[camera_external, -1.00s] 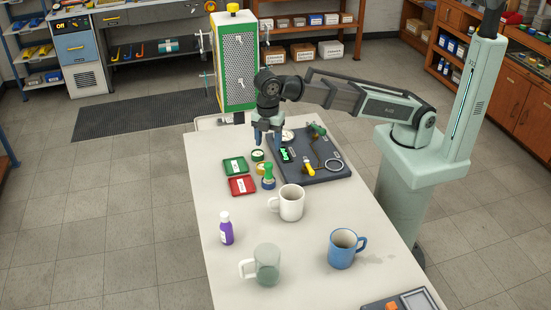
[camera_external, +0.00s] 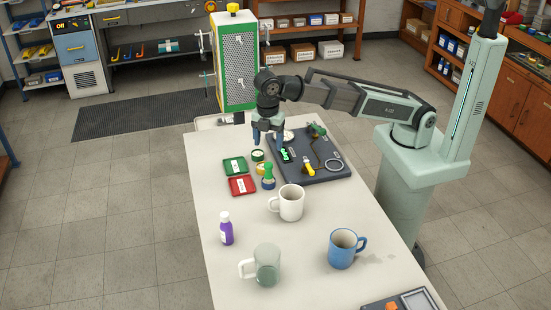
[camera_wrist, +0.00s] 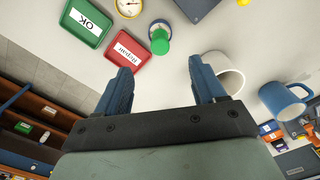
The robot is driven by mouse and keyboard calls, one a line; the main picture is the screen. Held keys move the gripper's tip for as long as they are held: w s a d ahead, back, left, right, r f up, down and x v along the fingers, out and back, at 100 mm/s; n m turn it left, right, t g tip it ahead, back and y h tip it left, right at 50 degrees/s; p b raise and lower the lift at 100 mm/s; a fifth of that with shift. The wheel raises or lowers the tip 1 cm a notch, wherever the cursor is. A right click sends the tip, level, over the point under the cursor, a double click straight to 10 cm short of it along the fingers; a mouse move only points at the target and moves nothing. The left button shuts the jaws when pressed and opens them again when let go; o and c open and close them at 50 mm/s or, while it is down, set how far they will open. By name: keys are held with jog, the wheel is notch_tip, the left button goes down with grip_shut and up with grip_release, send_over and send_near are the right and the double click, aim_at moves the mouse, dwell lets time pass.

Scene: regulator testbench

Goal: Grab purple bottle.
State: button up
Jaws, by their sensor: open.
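The purple bottle (camera_external: 226,230) has a white cap and a pale label. It stands upright near the left edge of the table in the external view. I cannot make it out in the wrist view. My gripper (camera_external: 267,134) hangs above the far part of the table, by the left side of the dark test board, well apart from the bottle. In the wrist view my gripper (camera_wrist: 159,80) shows its two blue fingers spread wide with nothing between them.
A white mug (camera_external: 291,203), a grey-green mug (camera_external: 267,266) and a blue mug (camera_external: 342,250) stand near the bottle. A green tray (camera_external: 235,166), a red tray (camera_external: 242,186) and a green-handled stamp (camera_external: 268,175) lie between gripper and bottle. The dark board (camera_external: 325,172) is at the far right.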

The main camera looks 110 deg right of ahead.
jog(key=a, duration=0.5)
notch_tip(320, 180, up, 3)
jog(key=n, duration=0.7)
send_over(225, 222)
jog(key=d, duration=0.1)
jog(key=shift+d+f, duration=0.1)
jog(key=shift+f, duration=0.35)
notch_tip(225, 222, down, 13)
jog(key=shift+s+f, duration=0.1)
